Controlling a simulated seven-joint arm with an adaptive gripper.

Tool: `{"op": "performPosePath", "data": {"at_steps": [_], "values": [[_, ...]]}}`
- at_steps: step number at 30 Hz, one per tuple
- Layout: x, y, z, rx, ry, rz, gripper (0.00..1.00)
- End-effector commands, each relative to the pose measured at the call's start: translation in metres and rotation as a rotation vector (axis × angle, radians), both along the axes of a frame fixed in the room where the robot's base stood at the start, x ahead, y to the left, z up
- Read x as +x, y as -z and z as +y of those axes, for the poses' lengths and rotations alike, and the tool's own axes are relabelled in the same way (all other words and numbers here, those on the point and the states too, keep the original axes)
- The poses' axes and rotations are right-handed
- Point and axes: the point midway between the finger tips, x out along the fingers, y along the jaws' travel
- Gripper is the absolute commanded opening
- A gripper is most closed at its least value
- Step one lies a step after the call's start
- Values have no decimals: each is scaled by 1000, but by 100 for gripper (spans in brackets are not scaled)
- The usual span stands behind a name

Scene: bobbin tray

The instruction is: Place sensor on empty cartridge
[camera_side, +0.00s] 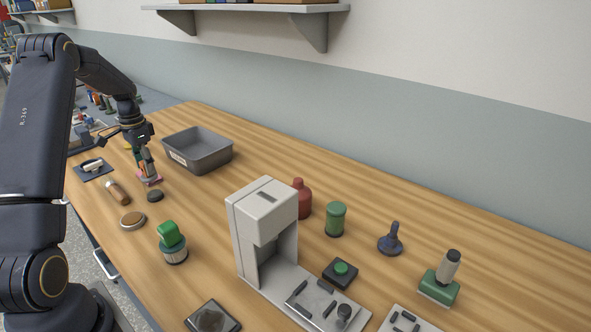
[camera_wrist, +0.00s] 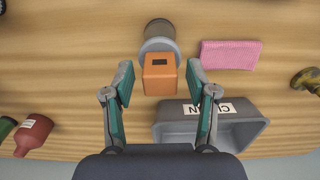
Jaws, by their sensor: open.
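In the wrist view an orange block (camera_wrist: 160,76) with a dark patch, likely the sensor, sits against the pale grey rim of a dark cylinder (camera_wrist: 160,30), likely the cartridge. I cannot tell how firmly the two are seated. My gripper (camera_wrist: 160,82) is open, with one teal-padded finger on each side of the orange block and gaps between. In the side view my gripper (camera_side: 148,174) is low over the far left of the table and hides the block and cylinder. A green block (camera_side: 168,233) tops another dark, ribbed cylinder (camera_side: 174,252) nearer the front.
A grey bin (camera_side: 213,160) stands right of my gripper; a pink cloth (camera_wrist: 230,54) lies close by. A black disc (camera_side: 155,196), tan disc (camera_side: 132,220) and brown-handled tool (camera_side: 117,192) lie near. A grey press (camera_side: 250,215) and red bottle (camera_side: 303,199) stand further right.

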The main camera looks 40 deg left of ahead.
Motion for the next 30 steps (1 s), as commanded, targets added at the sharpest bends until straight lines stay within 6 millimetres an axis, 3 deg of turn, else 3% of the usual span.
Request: {"op": "performPosePath", "data": {"at_steps": [5,8,18,25,28,30], "values": [[0,-4,0,1,0,-1,57],[1,-17,1,3,0,-2,57],[1,-92,1,3,0,-3,57],[1,-121,-1,2,1,-2,57],[7,-135,-18,12,4,-16,57],[14,-152,-47,30,6,-41,57]]}}
